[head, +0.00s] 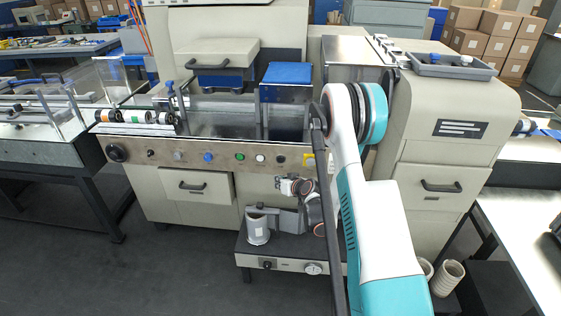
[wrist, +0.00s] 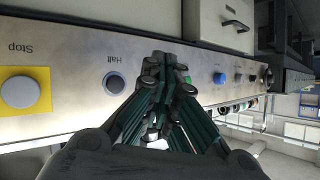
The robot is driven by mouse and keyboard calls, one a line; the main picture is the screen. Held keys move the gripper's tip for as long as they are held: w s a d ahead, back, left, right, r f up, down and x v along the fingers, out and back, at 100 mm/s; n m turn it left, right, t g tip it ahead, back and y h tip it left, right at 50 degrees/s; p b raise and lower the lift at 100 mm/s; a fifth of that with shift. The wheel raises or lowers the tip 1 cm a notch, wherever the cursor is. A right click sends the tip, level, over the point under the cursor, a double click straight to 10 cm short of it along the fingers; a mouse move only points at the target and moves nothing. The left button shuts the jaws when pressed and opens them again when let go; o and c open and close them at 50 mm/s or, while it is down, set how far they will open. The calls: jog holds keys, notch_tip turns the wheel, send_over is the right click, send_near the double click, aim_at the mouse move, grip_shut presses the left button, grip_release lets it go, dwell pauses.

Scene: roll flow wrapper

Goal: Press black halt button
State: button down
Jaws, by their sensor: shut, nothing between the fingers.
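The black halt button (wrist: 115,83) is a round dark button in a metal ring on the brushed-metal control panel, with the label "Halt" upside down in the wrist view. In the head view it is the dark button (head: 281,160) near the right end of the button row. My gripper (wrist: 170,78) is shut and empty, its fingertips to the right of the halt button in the wrist view and apart from it. In the head view my gripper (head: 287,185) is just below the panel's right part. The gap between fingertips and panel is hard to judge.
The stop button (wrist: 20,92) on its yellow plate sits beside the halt button. A green button (head: 240,157), a white button (head: 260,158) and a blue button (head: 208,157) share the panel. A lower shelf with a roll (head: 257,228) stands beneath my gripper.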

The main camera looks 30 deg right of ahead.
jog(key=w+d, duration=0.4)
jog(key=w, duration=0.3)
jog(key=shift+d, duration=0.4)
jog(key=shift+w+d, duration=0.1)
jog(key=shift+w, duration=0.1)
dwell(1.1)
jog(key=shift+w+d, duration=0.15)
jog(key=shift+w+d, duration=0.25)
jog(key=shift+w, duration=0.15)
dwell(0.9)
jog(key=shift+s+a, duration=0.5)
jog(key=shift+s, duration=0.2)
jog(key=shift+s+a, duration=0.7)
jog(key=shift+s, duration=0.35)
jog(key=shift+s+a, duration=0.7)
jog(key=shift+s, duration=0.35)
